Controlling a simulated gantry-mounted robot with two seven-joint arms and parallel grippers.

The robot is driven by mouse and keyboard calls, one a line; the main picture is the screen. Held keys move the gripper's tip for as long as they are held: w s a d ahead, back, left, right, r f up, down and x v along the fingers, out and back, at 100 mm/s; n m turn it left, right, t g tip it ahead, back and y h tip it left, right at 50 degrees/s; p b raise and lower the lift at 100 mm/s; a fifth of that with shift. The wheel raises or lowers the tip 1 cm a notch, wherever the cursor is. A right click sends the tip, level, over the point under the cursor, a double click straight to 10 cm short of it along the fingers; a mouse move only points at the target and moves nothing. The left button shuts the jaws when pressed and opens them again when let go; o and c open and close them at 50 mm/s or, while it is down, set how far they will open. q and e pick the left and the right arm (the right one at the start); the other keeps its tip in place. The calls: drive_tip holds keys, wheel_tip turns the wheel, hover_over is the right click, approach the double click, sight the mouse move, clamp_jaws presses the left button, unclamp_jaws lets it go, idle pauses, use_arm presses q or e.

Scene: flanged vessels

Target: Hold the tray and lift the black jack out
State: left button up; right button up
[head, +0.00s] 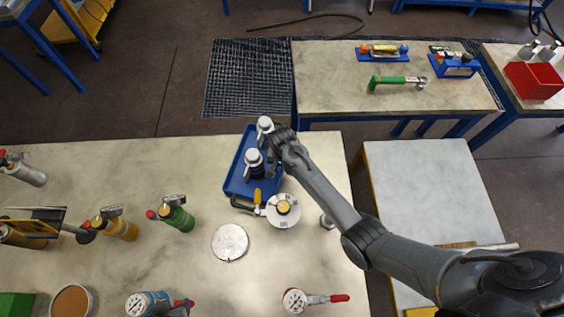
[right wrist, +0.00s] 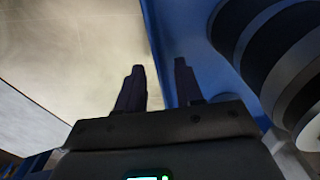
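A blue tray (head: 236,178) lies on the near table in the head view. Two bottle jacks with pale tops stand in it, one at the far end (head: 265,125) and a dark-bodied one nearer the middle (head: 254,158). My right gripper (head: 275,150) is at the tray's right side, beside the jacks. In the right wrist view its two fingers (right wrist: 158,85) are apart, with the blue tray wall (right wrist: 165,40) seen between them; contact is not clear. A black banded cylinder (right wrist: 265,50) stands just right of the fingers. My left gripper is not in view.
A round white-topped item (head: 283,210) with a yellow-handled clamp (head: 258,200) sits at the tray's near edge.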

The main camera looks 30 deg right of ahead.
drive_tip(key=shift+f, duration=1)
clamp_jaws()
idle(0.6)
